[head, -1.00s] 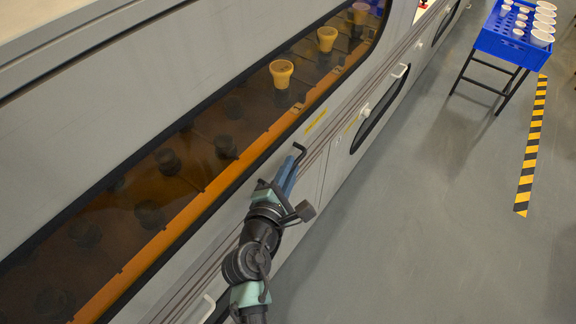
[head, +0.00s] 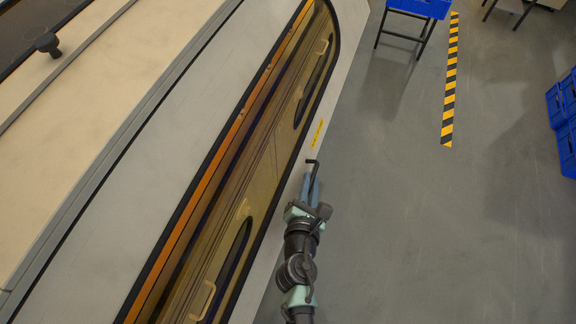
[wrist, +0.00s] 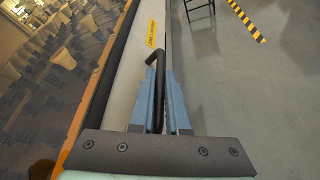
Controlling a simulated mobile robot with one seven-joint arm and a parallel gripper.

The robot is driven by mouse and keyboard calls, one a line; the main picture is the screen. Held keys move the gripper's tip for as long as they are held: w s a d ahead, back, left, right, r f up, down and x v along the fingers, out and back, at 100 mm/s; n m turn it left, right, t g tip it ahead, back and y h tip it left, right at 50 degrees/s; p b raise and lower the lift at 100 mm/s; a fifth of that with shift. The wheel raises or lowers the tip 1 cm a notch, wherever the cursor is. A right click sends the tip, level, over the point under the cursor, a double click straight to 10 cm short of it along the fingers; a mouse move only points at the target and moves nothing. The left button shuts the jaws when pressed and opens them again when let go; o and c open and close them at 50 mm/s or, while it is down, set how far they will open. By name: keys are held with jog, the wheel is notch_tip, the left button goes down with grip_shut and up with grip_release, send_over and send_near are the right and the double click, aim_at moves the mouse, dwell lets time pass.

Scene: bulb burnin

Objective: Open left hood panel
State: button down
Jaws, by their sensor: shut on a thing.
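The left hood panel (head: 345,50) is a long grey lid with an amber tinted window (head: 268,150) in a black frame. My gripper (head: 311,182) is shut on the handle.
Blue crates (head: 566,115) are at the right edge. A blue tray (head: 420,7) on a dark-legged stand is at the top. A yellow-black floor strip (head: 450,80) runs between them. Grey floor (head: 430,230) right of my arm is clear.

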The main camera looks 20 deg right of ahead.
jog(key=s+d+r+n+h+p, duration=0.1)
jog(key=s+d+r+p, duration=0.1)
jog(key=d+r+p, duration=0.2)
jog(key=s+d+r+n+g+h+p, duration=0.1)
jog(key=s+d+r+n+p, duration=0.1)
jog(key=r+p, duration=0.8)
jog(key=s+d+r+n+g+h+p, duration=0.1)
jog(key=s+d+r+p, duration=0.3)
jog(key=p, duration=0.5)
jog(key=shift+s+d+r+n+p, duration=0.3)
jog(key=shift+d+r+n, duration=0.5)
jog(key=shift+r, duration=0.6)
jog(key=c, duration=0.9)
grip_release()
jog(key=shift+a, duration=0.1)
jog(key=b+v, duration=0.1)
jog(key=v, duration=1.1)
jog(key=shift+s+a+r, duration=0.2)
jog(key=shift+s+r, duration=0.05)
jog(key=shift+r, duration=0.05)
